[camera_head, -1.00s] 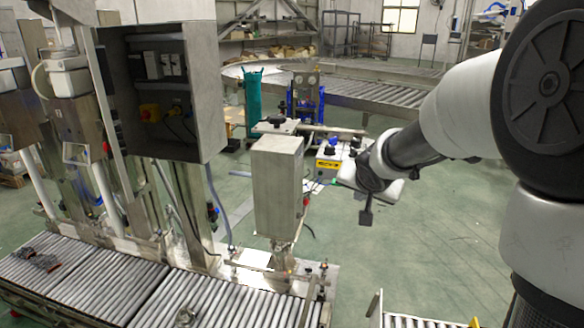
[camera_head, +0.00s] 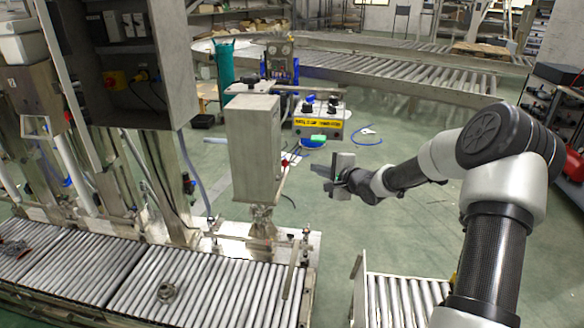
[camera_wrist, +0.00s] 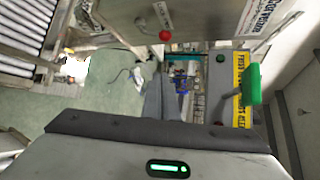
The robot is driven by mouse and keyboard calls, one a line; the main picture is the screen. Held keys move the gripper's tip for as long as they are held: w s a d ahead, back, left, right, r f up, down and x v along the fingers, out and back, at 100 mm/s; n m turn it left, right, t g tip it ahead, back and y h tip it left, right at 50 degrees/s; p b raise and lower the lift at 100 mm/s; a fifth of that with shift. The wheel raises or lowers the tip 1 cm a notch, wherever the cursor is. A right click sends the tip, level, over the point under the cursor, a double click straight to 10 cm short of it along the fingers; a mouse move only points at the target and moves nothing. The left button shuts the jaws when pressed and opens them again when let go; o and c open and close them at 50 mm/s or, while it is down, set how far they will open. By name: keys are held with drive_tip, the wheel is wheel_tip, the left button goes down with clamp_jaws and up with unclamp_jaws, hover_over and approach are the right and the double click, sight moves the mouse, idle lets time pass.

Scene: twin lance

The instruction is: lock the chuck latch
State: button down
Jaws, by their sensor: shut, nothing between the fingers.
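My gripper (camera_head: 320,172) is in the middle of the head view, right of the grey steel box on a post (camera_head: 254,150). It points left, with a gap to the box that I cannot judge exactly. In the wrist view, the shut fingers (camera_wrist: 160,98) extend from the grey gripper body, with nothing held between them. I cannot pick out the chuck latch for certain. A lance unit (camera_head: 38,95) with a small bracket stands at the far left of the head view, well away from my gripper.
A roller conveyor (camera_head: 215,290) runs along the lower left. A control box with a yellow label (camera_head: 318,121) stands behind my gripper, with a green part in front. The steel box carries a red button (camera_head: 284,163), also in the wrist view (camera_wrist: 165,35). Open floor (camera_head: 410,215) lies at right.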

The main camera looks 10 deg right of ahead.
sight(284, 169)
drive_tip(key=w+a+f+b, duration=0.1)
drive_tip(key=w+a+b, duration=0.1)
drive_tip(key=w+a, duration=0.4)
drive_tip(key=shift+w+a+f+b, duration=0.3)
drive_tip(key=shift+f, duration=0.1)
idle(0.5)
drive_tip(key=shift+s+f+b, duration=0.15)
drive_tip(key=shift+f+b, duration=0.05)
drive_tip(key=shift+b, duration=0.5)
drive_tip(key=shift+r+t+b, duration=0.15)
drive_tip(key=shift+t+b, duration=0.15)
drive_tip(key=shift+b, duration=0.1)
